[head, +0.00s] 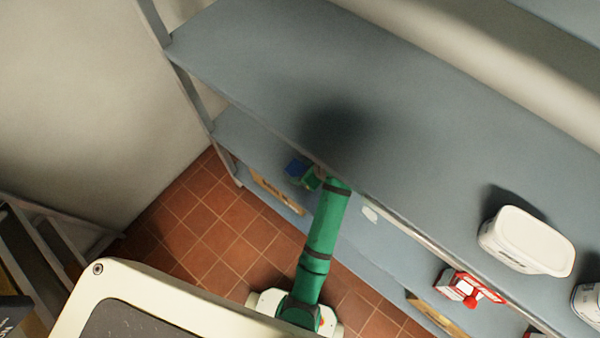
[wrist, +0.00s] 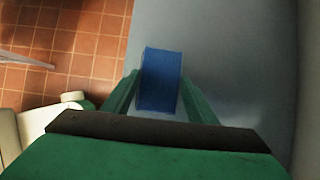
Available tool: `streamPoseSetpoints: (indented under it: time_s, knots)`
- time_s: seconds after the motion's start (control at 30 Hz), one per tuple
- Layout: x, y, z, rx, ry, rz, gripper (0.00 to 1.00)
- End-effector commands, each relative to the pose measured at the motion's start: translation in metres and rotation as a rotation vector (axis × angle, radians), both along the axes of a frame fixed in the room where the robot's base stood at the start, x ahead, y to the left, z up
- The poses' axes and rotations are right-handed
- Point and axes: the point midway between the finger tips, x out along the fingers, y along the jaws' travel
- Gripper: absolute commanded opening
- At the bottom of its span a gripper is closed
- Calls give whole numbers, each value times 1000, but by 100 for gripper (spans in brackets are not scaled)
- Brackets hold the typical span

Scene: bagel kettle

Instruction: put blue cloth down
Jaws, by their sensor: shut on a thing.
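The blue cloth (wrist: 160,80) is a small folded-looking block between the two green fingers of my gripper (wrist: 158,95) in the wrist view. My gripper is shut on it. Below it in that view is a grey-blue shelf surface; I cannot tell whether the cloth touches it. In the head view the blue cloth (head: 296,169) shows small and dark at the end of my green arm, by the front edge of the upper shelf and over a lower shelf. The upper shelf partly hides my gripper (head: 308,177) there.
The grey upper shelf (head: 400,110) has a white tub (head: 527,241) at its right. A red and white box (head: 468,287) sits on a lower level at right. A brown box (head: 278,192) lies low at left. Tiled floor (head: 200,240) is open in front of the rack.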

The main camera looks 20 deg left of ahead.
Motion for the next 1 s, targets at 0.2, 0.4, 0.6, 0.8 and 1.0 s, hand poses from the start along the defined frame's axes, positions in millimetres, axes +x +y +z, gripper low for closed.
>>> streamPoseSetpoints:
  time_s: [0.2,0.4,0.6,0.8,1.0]
  knots:
    - [4,13,-7,-1,4,0,27]
    - [4,12,-34,0,2,0,27]
    - [4,12,-35,0,-1,0,27]
    - [4,12,-38,-1,0,0,55]
    - [4,12,-38,-1,0,0,71]
